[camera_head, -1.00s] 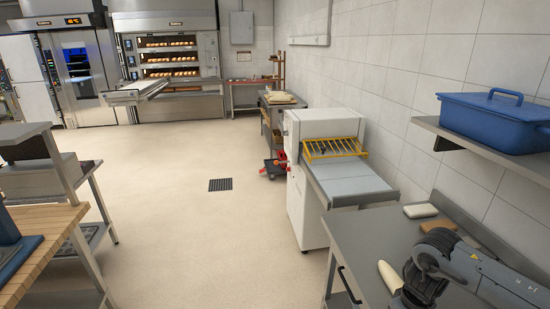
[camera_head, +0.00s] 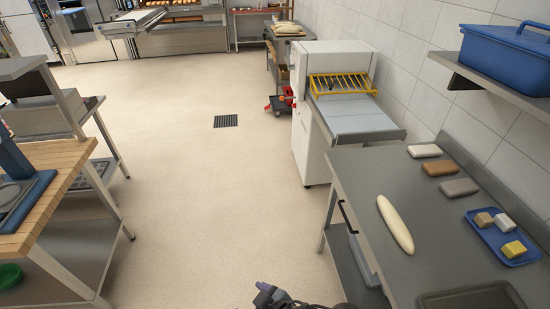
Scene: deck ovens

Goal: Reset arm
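A dark part of one of my arms (camera_head: 285,298) shows at the bottom edge of the head view, right of centre, low in front of the steel table. Its fingers cannot be made out, so I cannot tell whether it is open or shut. No arm comes in from the left side of the view. A long pale dough piece (camera_head: 394,223) lies on the steel table (camera_head: 350,178), apart from my arm.
On the steel table are several small blocks, a blue tray (camera_head: 478,229) with blocks, and a dark tray (camera_head: 460,298). A blue bin (camera_head: 505,55) sits on the wall shelf. A wooden-topped table (camera_head: 62,190) stands left. The floor between is clear.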

